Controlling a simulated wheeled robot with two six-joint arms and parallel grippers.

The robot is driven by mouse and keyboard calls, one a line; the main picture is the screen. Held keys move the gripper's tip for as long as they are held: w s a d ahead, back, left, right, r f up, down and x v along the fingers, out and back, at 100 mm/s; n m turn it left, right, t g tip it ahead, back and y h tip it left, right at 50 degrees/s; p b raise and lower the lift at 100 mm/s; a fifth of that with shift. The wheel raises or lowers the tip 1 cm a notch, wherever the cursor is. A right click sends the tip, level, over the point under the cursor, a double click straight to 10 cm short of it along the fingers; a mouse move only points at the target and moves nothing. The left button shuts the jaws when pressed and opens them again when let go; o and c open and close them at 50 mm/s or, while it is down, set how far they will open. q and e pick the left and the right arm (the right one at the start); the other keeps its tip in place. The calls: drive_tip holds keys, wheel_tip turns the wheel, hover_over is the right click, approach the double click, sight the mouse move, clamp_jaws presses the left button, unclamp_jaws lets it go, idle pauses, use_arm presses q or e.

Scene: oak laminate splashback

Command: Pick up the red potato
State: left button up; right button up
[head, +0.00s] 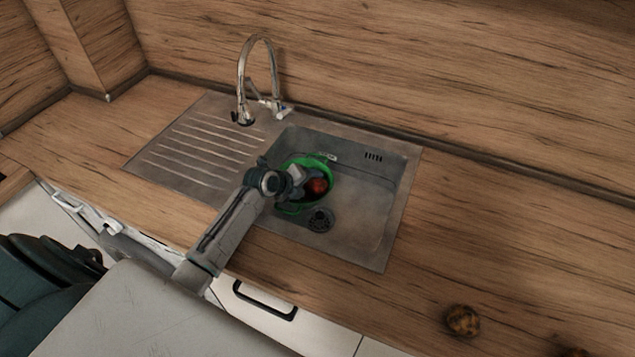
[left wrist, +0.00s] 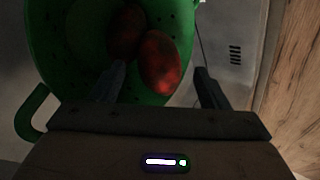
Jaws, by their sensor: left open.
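The red potato (head: 317,186) lies inside a green colander (head: 327,168) in the sink basin. In the left wrist view the red potato (left wrist: 160,64) shows between and just beyond the fingertips, and a darker reddish potato (left wrist: 127,30) lies beside it against the green colander wall (left wrist: 60,45). My left gripper (head: 298,180) reaches over the colander from the front left. In the left wrist view its fingers (left wrist: 160,80) are apart with nothing held between them. The arm hides part of the colander's left side. My right gripper is not in view.
The metal sink (head: 375,200) has raised walls and a drain (head: 321,219). A tall curved faucet (head: 242,80) stands behind it, with a ridged drainboard (head: 190,150) at left. A brown potato (head: 462,320) lies on the counter at the lower right. The right counter (head: 500,230) is mostly clear.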

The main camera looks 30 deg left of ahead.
use_arm(q)
drive_tip(key=shift+w+d+f, duration=0.2)
drive_tip(key=shift+w+f, duration=0.3)
drive_tip(key=c, duration=1.2)
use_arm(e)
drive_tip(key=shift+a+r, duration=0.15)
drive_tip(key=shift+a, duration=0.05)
